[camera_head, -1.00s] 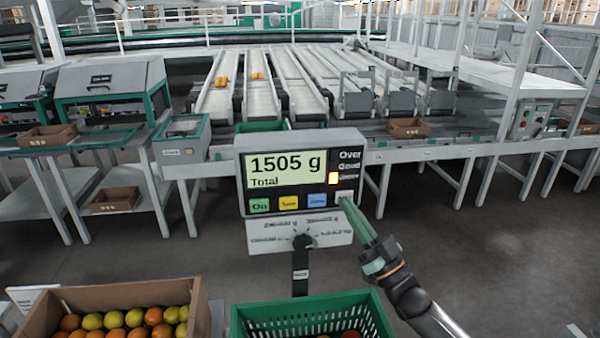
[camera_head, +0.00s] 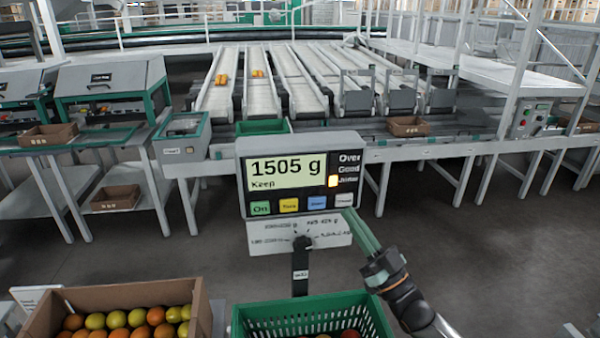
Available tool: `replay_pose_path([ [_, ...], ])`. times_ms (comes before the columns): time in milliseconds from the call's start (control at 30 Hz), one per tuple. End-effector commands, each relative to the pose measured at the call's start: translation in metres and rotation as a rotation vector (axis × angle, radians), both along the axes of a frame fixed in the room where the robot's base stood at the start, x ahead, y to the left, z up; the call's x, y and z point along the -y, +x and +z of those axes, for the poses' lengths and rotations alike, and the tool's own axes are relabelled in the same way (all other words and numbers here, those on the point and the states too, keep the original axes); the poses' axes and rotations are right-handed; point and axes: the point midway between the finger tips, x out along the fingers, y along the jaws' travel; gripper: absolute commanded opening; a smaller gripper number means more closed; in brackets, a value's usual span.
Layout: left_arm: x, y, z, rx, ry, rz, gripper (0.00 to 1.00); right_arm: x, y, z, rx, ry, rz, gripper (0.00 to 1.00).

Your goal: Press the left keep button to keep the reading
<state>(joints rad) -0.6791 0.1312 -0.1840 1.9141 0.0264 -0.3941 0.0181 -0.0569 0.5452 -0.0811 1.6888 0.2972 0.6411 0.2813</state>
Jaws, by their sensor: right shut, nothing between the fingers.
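The scale's display unit (camera_head: 300,178) stands on a post in the middle of the head view. Its screen (camera_head: 288,173) reads "1505 g" with "Keep" below. Under the screen is a row of buttons: a green On button (camera_head: 260,208), a yellow button (camera_head: 289,205), a blue button (camera_head: 317,202) and a white button (camera_head: 344,200) whose label is too small to read. My right gripper (camera_head: 349,213) is shut and empty, its fingertips just below the white button; I cannot tell whether they touch the unit. My left gripper is not in view.
A green crate (camera_head: 262,311) with some tomatoes stands at the front below the display. A cardboard box (camera_head: 120,295) of red, orange and yellow-green tomatoes is at front left. Conveyors (camera_head: 262,85) lie behind.

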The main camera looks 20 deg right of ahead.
Motion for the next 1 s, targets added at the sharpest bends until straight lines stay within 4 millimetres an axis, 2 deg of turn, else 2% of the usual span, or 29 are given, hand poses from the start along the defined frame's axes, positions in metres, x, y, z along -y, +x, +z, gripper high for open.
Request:
replay_pose_path([
  [100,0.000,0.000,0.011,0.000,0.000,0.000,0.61,-0.003,-0.012,0.003,-0.003,0.000,-0.001,0.00],
  [500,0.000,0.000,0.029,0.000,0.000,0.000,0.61,-0.011,-0.048,0.002,-0.002,0.000,-0.001,0.00],
  [1000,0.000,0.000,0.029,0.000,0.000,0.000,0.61,-0.012,-0.051,0.001,0.000,0.000,-0.001,0.00],
])
